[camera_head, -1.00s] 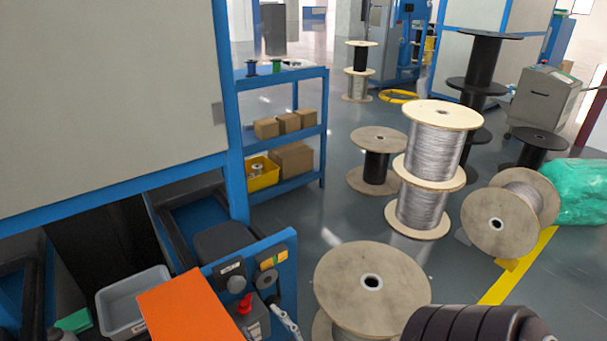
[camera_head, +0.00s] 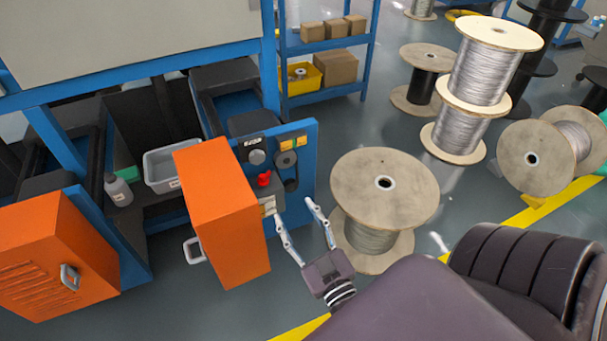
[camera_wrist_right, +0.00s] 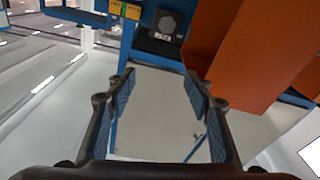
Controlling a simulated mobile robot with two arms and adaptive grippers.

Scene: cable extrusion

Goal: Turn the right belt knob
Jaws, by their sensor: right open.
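A blue machine panel (camera_head: 309,170) in the head view carries a light grey round knob (camera_head: 257,157) on the left and a darker round knob (camera_head: 286,159) on the right, under yellow labels (camera_head: 293,143). I cannot tell for sure which is the right belt knob. My right gripper (camera_head: 295,209) is open and empty, in front of and below the panel, apart from both knobs. In the right wrist view its open fingers (camera_wrist_right: 160,82) have bare floor between them; a round grey part on a black square (camera_wrist_right: 168,22) shows beyond them. My left gripper is out of view.
An open orange cabinet door (camera_head: 225,220) stands just left of the gripper. A red knob (camera_head: 264,179) sits on a grey box beside it. A wooden cable spool (camera_head: 385,190) stands close on the right. A grey bin (camera_head: 172,168) lies behind the door.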

